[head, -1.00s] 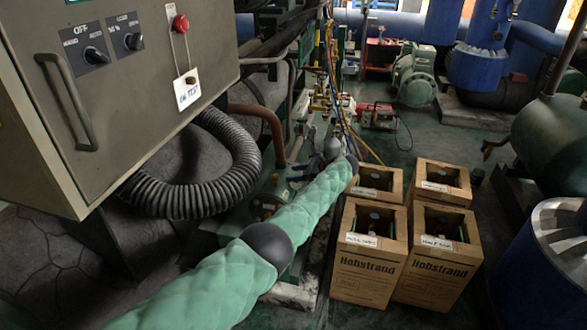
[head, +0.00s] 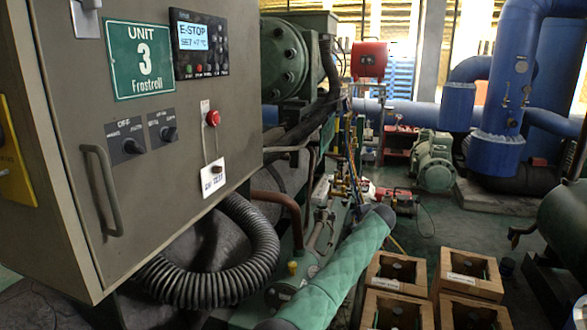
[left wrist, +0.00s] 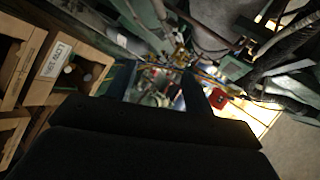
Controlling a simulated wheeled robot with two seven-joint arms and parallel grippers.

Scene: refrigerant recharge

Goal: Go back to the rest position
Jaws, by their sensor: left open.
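My left arm (head: 335,275), in a green quilted sleeve, reaches from the bottom of the head view up toward the middle. Its dark far end (head: 384,215) is in front of the hoses and valves, and the fingers cannot be made out there. In the left wrist view my left gripper (left wrist: 158,78) shows two dark fingers spread apart with nothing between them. Beyond the fingers are blurred hoses and fittings, and cartons stand to the left. My right gripper is in neither view.
A grey control cabinet (head: 165,130) fills the left, with a ribbed black hose (head: 235,280) below it. Open cardboard cartons (head: 468,275) stand at lower right, also in the left wrist view (left wrist: 60,55). A green motor (head: 435,162) and blue pipes (head: 505,75) are behind. Some floor is clear beyond the cartons.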

